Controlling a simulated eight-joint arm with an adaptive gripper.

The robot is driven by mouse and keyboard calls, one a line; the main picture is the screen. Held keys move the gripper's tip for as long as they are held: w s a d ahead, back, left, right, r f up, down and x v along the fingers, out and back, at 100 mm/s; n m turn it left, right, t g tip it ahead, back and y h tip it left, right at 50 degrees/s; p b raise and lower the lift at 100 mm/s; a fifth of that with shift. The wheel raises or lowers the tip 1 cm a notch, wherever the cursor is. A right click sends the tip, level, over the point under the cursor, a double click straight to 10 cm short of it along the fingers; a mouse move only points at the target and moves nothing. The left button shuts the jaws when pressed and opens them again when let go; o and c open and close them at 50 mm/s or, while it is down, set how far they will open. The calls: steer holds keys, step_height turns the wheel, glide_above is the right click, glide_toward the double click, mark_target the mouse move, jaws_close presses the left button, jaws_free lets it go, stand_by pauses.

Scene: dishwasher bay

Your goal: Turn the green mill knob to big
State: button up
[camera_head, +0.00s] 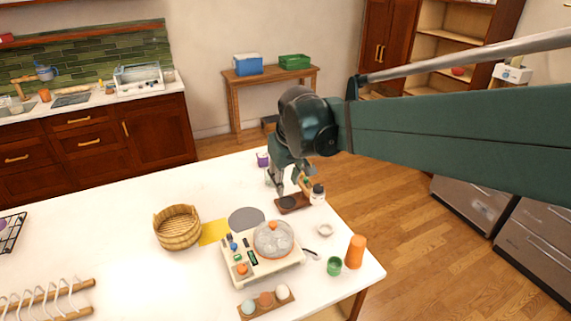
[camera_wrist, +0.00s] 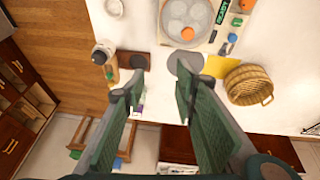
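A small wooden mill (camera_head: 305,184) stands near the table's far right edge, partly hidden behind my gripper. In the wrist view the wooden mill (camera_wrist: 111,72) shows a small green part (camera_wrist: 110,76), which looks like its knob; its setting marks are too small to read. My gripper (camera_head: 286,187) is above the table beside the mill, close to it. In the wrist view my gripper (camera_wrist: 152,93) is open, its fingers wide apart with nothing between them. The mill is just beyond the left finger; I cannot tell whether they touch.
A dark-lidded jar (camera_head: 318,195) stands beside the mill, near a dark brown tray (camera_head: 293,205).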

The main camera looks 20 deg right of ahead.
steer(key=w+d+f+g+p, duration=0.25)
steer(key=w+d, duration=0.55)
steer(key=w, duration=0.4)
steer(key=n+g+p, duration=0.1)
steer(key=g+p, duration=0.1)
steer(key=p, duration=0.1)
glide_toward(305, 179)
steer(key=shift+d+f, duration=0.35)
steer(key=shift+f, duration=0.05)
steer(key=shift+f+t, duration=0.15)
steer(key=shift+t, duration=0.1)
steer(key=shift+d+f+p, duration=0.15)
steer(key=shift+f+p, duration=0.15)
steer(key=shift+f, duration=3.45)
steer(key=c, duration=0.9)
